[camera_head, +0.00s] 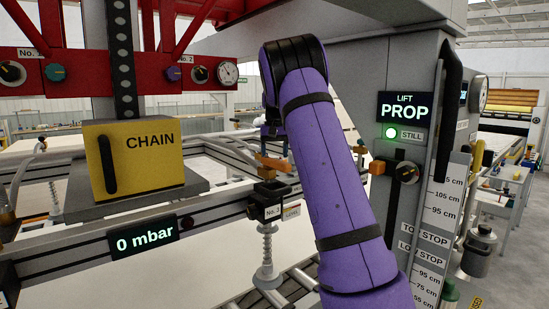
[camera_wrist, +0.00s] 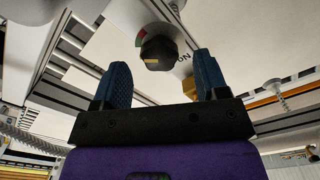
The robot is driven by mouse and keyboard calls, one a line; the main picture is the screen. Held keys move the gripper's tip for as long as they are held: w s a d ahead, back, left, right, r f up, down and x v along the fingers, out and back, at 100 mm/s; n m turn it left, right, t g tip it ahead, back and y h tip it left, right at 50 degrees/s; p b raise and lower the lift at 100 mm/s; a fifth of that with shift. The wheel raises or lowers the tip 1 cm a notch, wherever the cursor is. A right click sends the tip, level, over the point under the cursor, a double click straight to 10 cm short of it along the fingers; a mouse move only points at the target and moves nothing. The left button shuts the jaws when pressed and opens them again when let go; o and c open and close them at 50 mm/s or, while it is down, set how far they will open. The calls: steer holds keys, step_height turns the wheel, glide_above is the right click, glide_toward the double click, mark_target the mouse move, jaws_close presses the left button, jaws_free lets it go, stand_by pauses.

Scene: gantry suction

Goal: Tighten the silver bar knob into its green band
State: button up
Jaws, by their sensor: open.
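In the wrist view my gripper (camera_wrist: 162,64) is open, its two blue fingers apart with nothing held between them. A dark knob (camera_wrist: 158,50) with a small tan mark shows beyond and between the fingertips, apart from them. It sits on a round pale dial (camera_wrist: 141,36) with red and green on its edge; the knob hides part of this face. I cannot tell whether this is the silver bar knob or where its pointer stands in the band. In the head view my purple arm hides most of my gripper.
A red beam (camera_head: 75,75) carries several knobs and a gauge (camera_head: 228,73). A yellow CHAIN box (camera_head: 135,160) stands left. A "0 mbar" display (camera_head: 145,238) is on the front rail. The LIFT column (camera_head: 405,105) reads PROP, with a lit green STILL lamp (camera_head: 390,133) and a knob (camera_head: 406,172).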

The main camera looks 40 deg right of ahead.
step_height(320, 180, up, 9)
stand_by(0.3)
stand_by(0.5)
step_height(320, 180, down, 11)
steer(key=shift+r, duration=0.1)
stand_by(0.5)
steer(key=c, duration=0.9)
